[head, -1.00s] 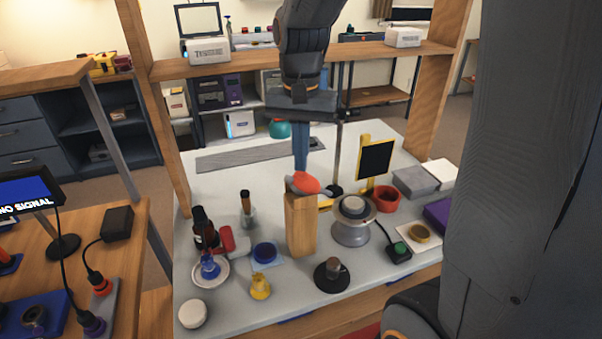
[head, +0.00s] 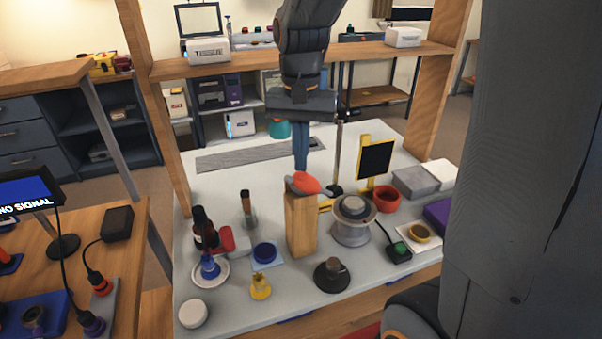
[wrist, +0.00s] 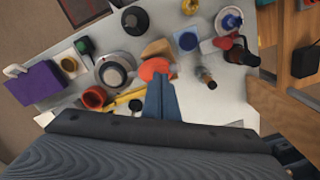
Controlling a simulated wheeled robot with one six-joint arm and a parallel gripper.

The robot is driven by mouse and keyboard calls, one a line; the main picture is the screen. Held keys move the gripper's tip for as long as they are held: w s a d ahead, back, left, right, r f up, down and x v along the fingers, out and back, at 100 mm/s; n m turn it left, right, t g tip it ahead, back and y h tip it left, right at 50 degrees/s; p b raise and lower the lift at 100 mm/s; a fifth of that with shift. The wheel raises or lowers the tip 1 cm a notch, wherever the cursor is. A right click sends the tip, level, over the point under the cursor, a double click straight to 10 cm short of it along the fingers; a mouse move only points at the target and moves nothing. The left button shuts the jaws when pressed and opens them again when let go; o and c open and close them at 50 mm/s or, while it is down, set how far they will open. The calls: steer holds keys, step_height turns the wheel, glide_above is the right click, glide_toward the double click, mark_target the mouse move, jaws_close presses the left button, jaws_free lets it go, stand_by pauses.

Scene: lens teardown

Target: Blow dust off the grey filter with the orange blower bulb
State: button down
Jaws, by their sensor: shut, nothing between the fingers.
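The orange blower bulb (head: 304,183) lies on top of an upright wooden block (head: 300,225). It also shows in the wrist view (wrist: 152,69). My gripper (head: 301,167) is shut and empty, pointing down, with its fingertips at the far side of the bulb. In the wrist view the gripper's fingertips (wrist: 161,78) overlap the bulb's edge; I cannot tell whether they touch it. A grey disc (head: 353,204), which looks like the filter, sits on a round pale stand (head: 351,232) right of the block. Dust on it is too small to tell.
A red bowl (head: 386,198) and a black panel on a yellow stand (head: 376,160) are behind the pale stand. A dark bottle (head: 204,229), a blue-topped piece (head: 264,253) and a black round base (head: 331,277) crowd the front. The white table's back left is clearer.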

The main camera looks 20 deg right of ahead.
steer(key=shift+f, duration=0.15)
steer(key=shift+f+b, duration=0.4)
steer(key=shift+f, duration=0.7)
steer(key=shift+r+p, duration=1.55)
steer(key=shift+p, duration=0.15)
steer(key=shift+f, duration=0.15)
